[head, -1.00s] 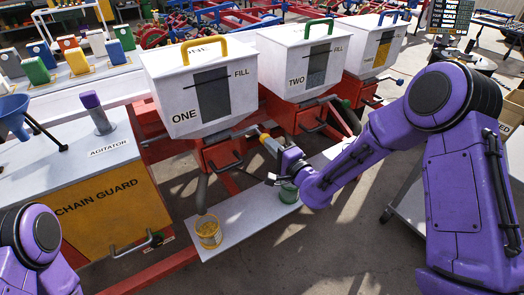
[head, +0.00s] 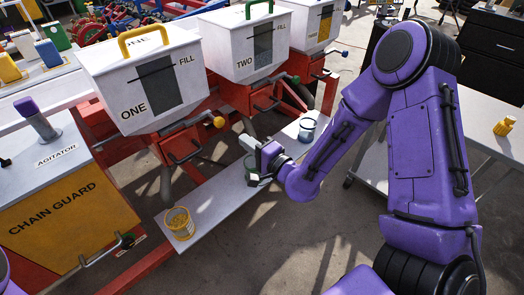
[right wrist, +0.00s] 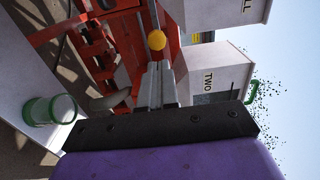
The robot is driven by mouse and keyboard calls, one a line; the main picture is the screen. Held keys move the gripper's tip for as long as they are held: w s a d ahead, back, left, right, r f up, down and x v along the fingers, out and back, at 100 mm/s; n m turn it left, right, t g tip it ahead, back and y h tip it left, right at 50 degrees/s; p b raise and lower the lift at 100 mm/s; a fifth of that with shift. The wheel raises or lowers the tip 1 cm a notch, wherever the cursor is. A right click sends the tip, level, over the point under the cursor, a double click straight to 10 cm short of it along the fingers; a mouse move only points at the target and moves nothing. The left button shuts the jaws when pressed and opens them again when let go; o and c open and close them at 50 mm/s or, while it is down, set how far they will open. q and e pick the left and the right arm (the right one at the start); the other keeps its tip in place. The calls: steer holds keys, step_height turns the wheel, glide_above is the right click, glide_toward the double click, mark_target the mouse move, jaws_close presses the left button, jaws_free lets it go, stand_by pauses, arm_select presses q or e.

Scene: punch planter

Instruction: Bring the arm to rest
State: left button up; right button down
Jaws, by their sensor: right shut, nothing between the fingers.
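My right arm (head: 345,130) is purple and reaches in from the right in the head view. Its right gripper (head: 245,148) is shut and empty, beside and apart from the yellow knob (head: 218,122) under hopper one (head: 113,94). In the right wrist view its closed grey fingers (right wrist: 157,84) point toward the yellow knob (right wrist: 156,40). A green bucket (head: 253,178) shows just below the gripper, partly hidden by it; it also shows in the right wrist view (right wrist: 38,111). My left gripper is out of view.
Hopper two (head: 224,62) is behind. A table (head: 482,125) with a small yellow item (head: 504,127) stands at right. The floor in front of the shelf is open.

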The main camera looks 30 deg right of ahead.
steer(key=shift+v, duration=2.25)
